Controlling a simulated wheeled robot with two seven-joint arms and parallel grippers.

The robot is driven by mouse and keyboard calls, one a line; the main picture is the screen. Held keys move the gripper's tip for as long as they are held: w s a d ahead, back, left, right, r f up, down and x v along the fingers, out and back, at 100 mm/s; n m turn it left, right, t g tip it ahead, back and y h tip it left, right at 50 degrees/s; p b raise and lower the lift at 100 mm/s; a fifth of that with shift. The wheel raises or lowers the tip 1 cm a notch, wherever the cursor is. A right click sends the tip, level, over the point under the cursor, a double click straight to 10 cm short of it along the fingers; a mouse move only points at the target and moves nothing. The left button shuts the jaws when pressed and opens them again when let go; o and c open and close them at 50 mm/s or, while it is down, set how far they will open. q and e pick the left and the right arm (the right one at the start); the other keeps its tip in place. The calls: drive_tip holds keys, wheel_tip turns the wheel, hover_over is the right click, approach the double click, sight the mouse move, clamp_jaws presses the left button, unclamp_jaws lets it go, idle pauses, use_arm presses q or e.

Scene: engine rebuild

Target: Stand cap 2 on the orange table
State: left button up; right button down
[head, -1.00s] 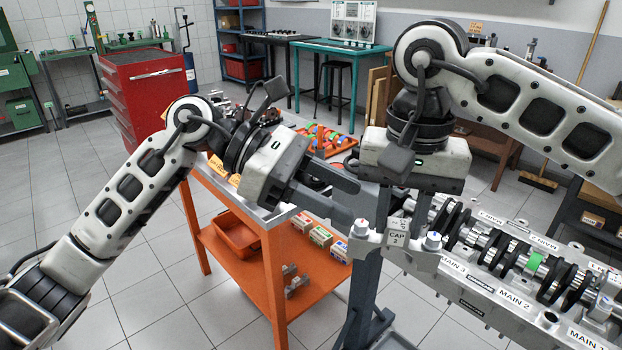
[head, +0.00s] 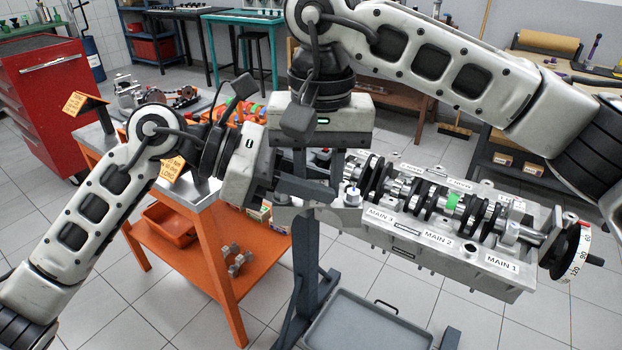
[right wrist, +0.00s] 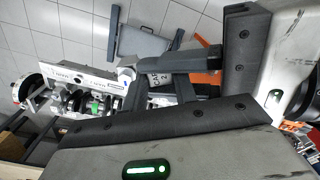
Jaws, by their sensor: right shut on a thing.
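Cap 2 (right wrist: 158,78) is a grey metal bearing cap labelled CAP 2 in the right wrist view. My right gripper (head: 318,168) is shut on it and holds it in the air beside the engine block's left end. In the head view the cap (head: 346,203) is partly hidden behind my left gripper; a bolt head shows on top. My left gripper (head: 312,192) reaches in from the left, fingers apart, very close to the cap; I cannot tell whether they touch. The orange table (head: 214,262) stands left of the cap, its top partly covered by my left arm.
The engine block (head: 410,235) with its crankshaft lies to the right on a stand. A grey tray (head: 365,325) is below it. The table holds parts at the back; its lower shelf holds an orange bin (head: 170,226). A red cabinet (head: 45,100) stands far left.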

drive_tip(key=c, duration=1)
unclamp_jaws()
drive_tip(key=shift+w+d, duration=0.1)
drive_tip(key=shift+w, duration=0.15)
drive_tip(key=shift+c, duration=0.2)
drive_tip(key=shift+r, duration=0.1)
